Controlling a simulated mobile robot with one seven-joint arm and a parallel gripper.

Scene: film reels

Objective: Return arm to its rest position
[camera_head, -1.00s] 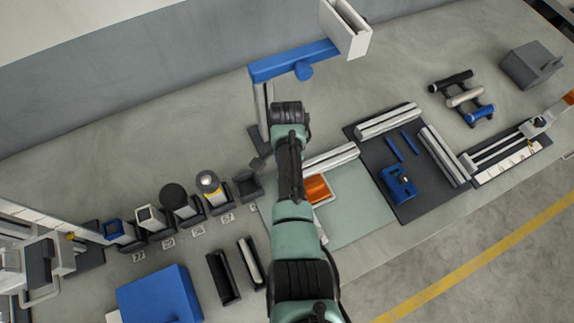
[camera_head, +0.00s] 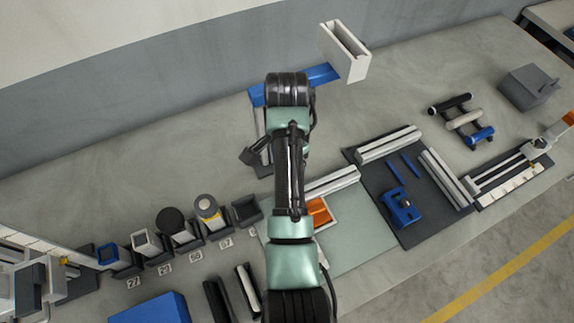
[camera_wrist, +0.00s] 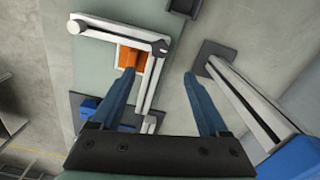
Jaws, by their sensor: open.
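My arm reaches up the middle of the head view, over the worktable (camera_head: 100,195). My gripper is hidden behind the arm in the head view. In the wrist view my gripper (camera_wrist: 158,85) shows two blue fingers spread wide apart with nothing between them. Below and beyond the fingers, an orange block (camera_wrist: 133,58) sits inside a corner of pale metal bars on a green mat (camera_wrist: 110,12). The orange block also shows in the head view (camera_head: 318,212), partly behind my arm.
A post with a blue crossbar (camera_head: 322,73) and a white open box (camera_head: 347,52) stands behind my arm. Left, several dark holders carry numbered tags. Right, a dark mat (camera_head: 420,232) holds bars and a blue clamp. The table's back left is clear.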

